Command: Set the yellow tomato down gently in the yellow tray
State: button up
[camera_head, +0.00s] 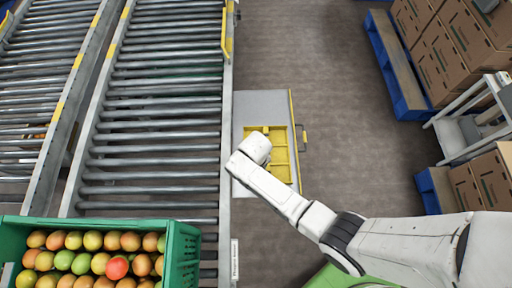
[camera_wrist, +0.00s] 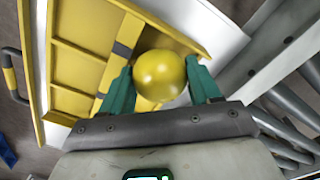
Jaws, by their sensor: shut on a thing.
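The yellow tomato (camera_wrist: 160,76) is round and glossy, held between the two green fingertips of my gripper (camera_wrist: 161,86) in the wrist view. My gripper is shut on it. The yellow tray (camera_wrist: 78,68) has several compartments divided by low walls and lies beyond the tomato in the wrist view. In the head view the tray (camera_head: 281,157) sits on a grey-white stand beside the conveyor, and my wrist covers part of it. The tomato and fingertips are hidden there. I cannot tell whether the tomato touches the tray.
A roller conveyor (camera_head: 165,120) runs along the left of the stand (camera_head: 262,103). A green crate (camera_head: 183,252) full of tomatoes, one bright red (camera_head: 117,267), is at lower left. Cardboard boxes (camera_head: 437,60) on blue pallets stand at right. The floor between is clear.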

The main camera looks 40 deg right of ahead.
jog(key=shift+s+f, duration=0.15)
jog(key=shift+f, duration=0.25)
jog(key=o, duration=0.8)
jog(key=shift+s+d, duration=0.1)
jog(key=shift+c, duration=1.4)
jog(key=shift+r+p, duration=0.6)
jog(key=r+p, duration=0.6)
jog(key=shift+w+r, duration=0.1)
jog(key=shift+w, duration=0.1)
